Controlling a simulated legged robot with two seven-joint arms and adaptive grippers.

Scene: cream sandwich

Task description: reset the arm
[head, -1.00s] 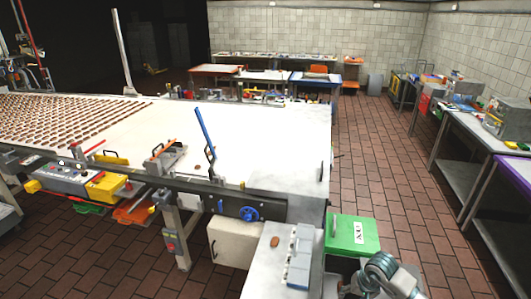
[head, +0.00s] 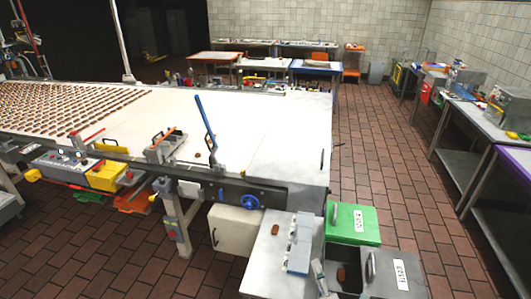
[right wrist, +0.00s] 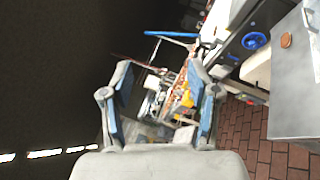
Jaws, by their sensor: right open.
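My right gripper (head: 318,277) shows only in part at the bottom edge of the head view, beside the small metal table. In the right wrist view my right gripper (right wrist: 163,90) is open, with its two blue-padded fingers apart and nothing between them. A brown biscuit (head: 275,229) lies on the small metal table (head: 264,262); it also shows in the right wrist view (right wrist: 287,40), right of the fingers. Another brown biscuit (head: 341,272) is in the dark opening beside the grey waste lid (head: 398,272). My left gripper is not in view.
A blue-grey fixture (head: 299,246) stands on the small table. A green-lidded bin (head: 352,222) is behind the waste bin. The long white conveyor (head: 230,125) carries many biscuits at left. Tiled floor (head: 385,160) is open between it and the right-hand benches (head: 485,115).

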